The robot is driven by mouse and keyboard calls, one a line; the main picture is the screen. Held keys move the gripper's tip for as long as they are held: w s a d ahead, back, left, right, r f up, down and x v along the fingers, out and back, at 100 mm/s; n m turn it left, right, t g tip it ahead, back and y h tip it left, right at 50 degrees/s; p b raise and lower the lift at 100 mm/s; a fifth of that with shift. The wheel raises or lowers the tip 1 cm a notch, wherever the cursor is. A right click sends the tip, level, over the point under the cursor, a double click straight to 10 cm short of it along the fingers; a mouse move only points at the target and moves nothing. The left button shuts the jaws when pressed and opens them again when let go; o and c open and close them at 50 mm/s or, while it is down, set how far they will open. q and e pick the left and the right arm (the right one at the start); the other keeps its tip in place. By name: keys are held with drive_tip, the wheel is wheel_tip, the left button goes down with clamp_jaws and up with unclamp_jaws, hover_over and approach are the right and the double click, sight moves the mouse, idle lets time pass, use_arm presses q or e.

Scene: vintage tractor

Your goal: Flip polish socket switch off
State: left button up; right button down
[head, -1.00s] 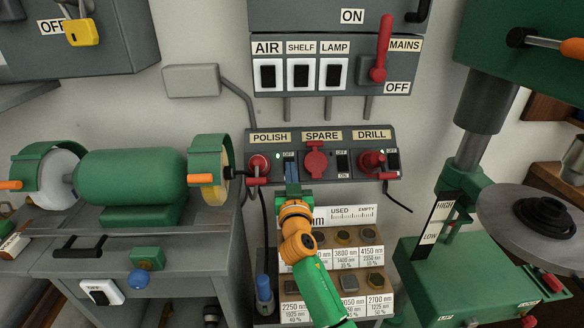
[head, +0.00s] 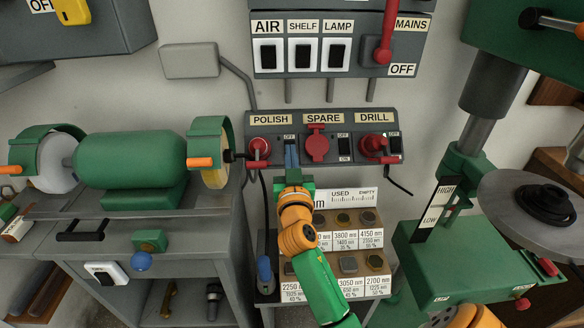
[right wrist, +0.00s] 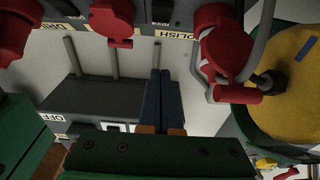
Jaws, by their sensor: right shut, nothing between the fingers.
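The polish socket (head: 259,149) is red, with a plug in it, on the grey panel under the POLISH label. It is also in the upside-down right wrist view (right wrist: 226,45). The polish switch, just right of it under a small OFF label (head: 289,137), is mostly hidden by my fingers in the head view. A dark switch beside that socket shows at the top of the right wrist view (right wrist: 162,10). My right gripper (head: 291,152) is shut and empty, its blue fingers together in front of the switch. Contact and the switch's position cannot be told. My left gripper is not in view.
The spare socket (head: 317,147) and drill socket (head: 374,146) stick out to the right. The upper switch box (head: 340,70) hangs above. The labelled parts rack (head: 345,240) is below my gripper. The green grinder (head: 132,160) stands left, the drill press table (head: 540,212) right.

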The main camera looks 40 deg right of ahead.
drive_tip(key=v, duration=0.4)
drive_tip(key=shift+s+a+r+b, duration=0.1)
drive_tip(key=shift+s+b, duration=0.25)
drive_tip(key=shift+b, duration=0.05)
